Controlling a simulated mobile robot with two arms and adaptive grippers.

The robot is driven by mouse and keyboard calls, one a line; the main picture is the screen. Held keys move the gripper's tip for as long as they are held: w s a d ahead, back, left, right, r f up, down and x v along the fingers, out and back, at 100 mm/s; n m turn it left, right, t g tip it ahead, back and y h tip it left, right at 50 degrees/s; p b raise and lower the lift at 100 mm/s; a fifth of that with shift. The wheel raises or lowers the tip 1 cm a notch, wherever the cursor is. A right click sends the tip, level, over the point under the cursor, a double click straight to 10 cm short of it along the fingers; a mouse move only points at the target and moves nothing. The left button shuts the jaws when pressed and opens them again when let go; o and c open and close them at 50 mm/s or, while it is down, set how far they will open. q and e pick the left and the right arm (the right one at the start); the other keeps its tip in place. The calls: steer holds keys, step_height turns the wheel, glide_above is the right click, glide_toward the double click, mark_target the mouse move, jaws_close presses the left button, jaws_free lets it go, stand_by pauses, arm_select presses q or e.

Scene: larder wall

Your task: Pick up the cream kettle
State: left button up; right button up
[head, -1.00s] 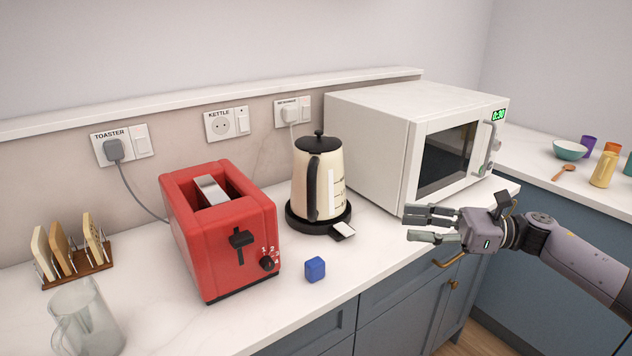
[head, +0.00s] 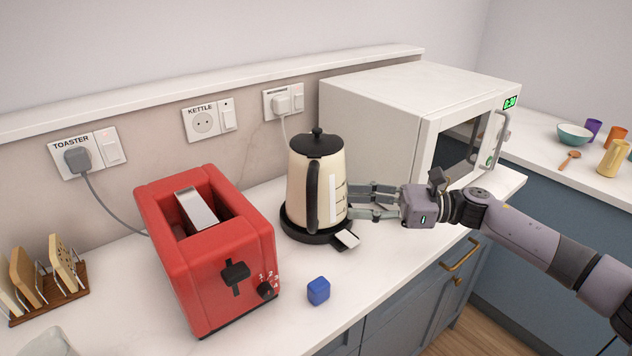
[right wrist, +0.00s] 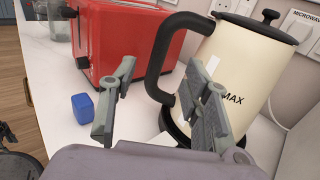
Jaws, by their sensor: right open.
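The cream kettle (head: 331,195) stands upright on its round black base (head: 298,230), with a black lid and a black handle (head: 313,195) facing the front. My right gripper (head: 360,203) is open and empty, level with the kettle's lower body at its right side. In the right wrist view my right gripper (right wrist: 160,98) has its fingers apart, with the kettle's handle (right wrist: 160,65) showing between and beyond them. The right finger overlaps the kettle's body (right wrist: 245,70) in that view; I cannot tell whether they touch. My left gripper is out of view.
A red toaster (head: 215,255) stands left of the kettle, and a white microwave (head: 380,125) stands close on the right. A small blue cube (head: 318,290) lies in front. A toast rack (head: 45,285) is at far left. The kettle socket (head: 203,123) holds no plug.

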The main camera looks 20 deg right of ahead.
mark_target(312, 200)
steer(key=p+x, duration=0.2)
steer(key=x, duration=0.2)
steer(key=p+x, duration=0.2)
steer(key=x, duration=0.3)
steer(key=shift+w+a+r, duration=0.1)
steer(key=shift+a+r, duration=0.1)
steer(key=shift+a, duration=0.15)
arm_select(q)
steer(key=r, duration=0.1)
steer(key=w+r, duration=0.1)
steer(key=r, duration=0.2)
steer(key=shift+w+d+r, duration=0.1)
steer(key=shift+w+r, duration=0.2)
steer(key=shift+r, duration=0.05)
arm_select(e)
steer(key=shift+f, duration=0.1)
steer(key=shift+c, duration=0.5)
jaws_close()
